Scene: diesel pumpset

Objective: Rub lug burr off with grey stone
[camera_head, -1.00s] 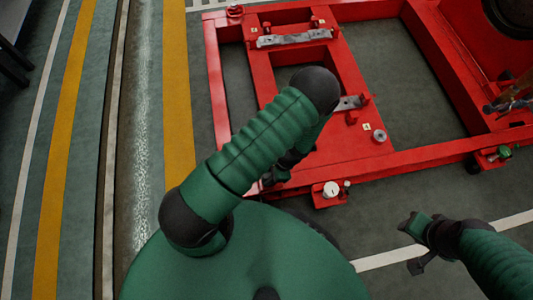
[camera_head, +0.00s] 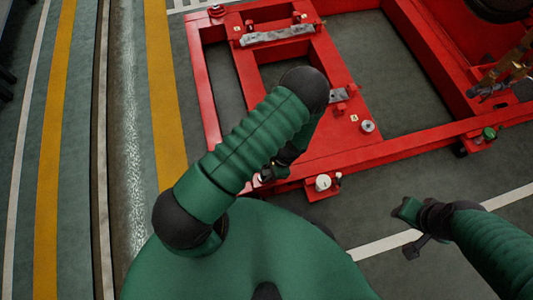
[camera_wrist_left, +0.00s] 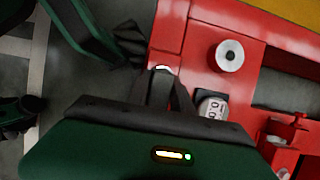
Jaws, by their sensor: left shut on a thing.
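My left gripper (camera_head: 266,176) is low beside the near edge of the red frame (camera_head: 345,157); my own forearm hides much of it. In the left wrist view its fingers (camera_wrist_left: 162,78) are shut on a small pale thing (camera_wrist_left: 162,68), mostly hidden between the tips. It may be the grey stone; its shape is not clear. The tips are over or close to the frame's near corner; contact cannot be told. I cannot make out the lug or its burr. My right gripper (camera_head: 408,231) is open and empty over the floor.
A white round piece (camera_head: 323,183) sits on a near bracket. A pale ring (camera_head: 367,126), metal plates (camera_head: 277,35) and red posts stand on the frame.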

